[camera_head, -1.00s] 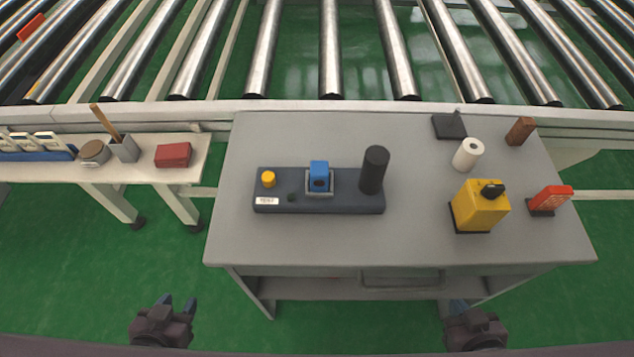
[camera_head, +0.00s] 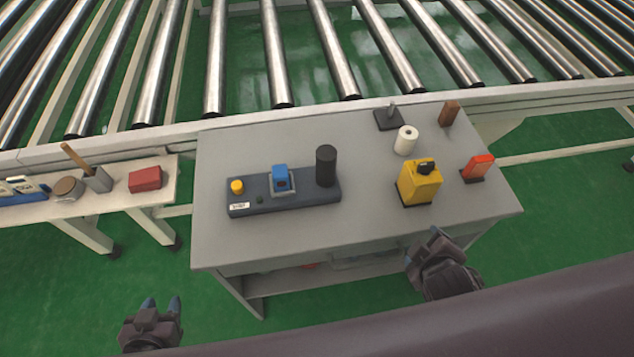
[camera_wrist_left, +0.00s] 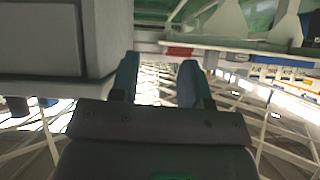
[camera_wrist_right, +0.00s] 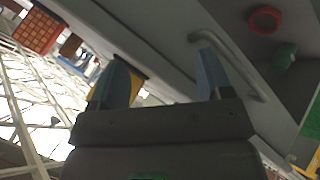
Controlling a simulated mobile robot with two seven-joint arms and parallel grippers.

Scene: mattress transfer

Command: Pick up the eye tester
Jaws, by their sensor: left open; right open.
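No object bears a readable eye tester label, so I cannot tell which one it is. A dark base unit (camera_head: 215,208) with a yellow button, a blue block (camera_head: 281,175) and a black cylinder (camera_head: 326,166) lies on the grey table (camera_head: 300,235). A yellow device (camera_head: 418,185) with a black top stands upright to its right, beside an orange-red device (camera_head: 478,166). My left gripper (camera_head: 161,305) is open and empty, left of the table's front. My right gripper (camera_head: 432,238) is open and empty at the table's front edge, nearer the yellow device.
A white roll (camera_head: 405,140), a black stand (camera_head: 388,119) and a brown block (camera_head: 449,113) stand at the back right. A white side bench (camera_head: 120,200) holds a red box (camera_head: 145,179). Rollers (camera_head: 280,70) run behind. The table's front strip is clear.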

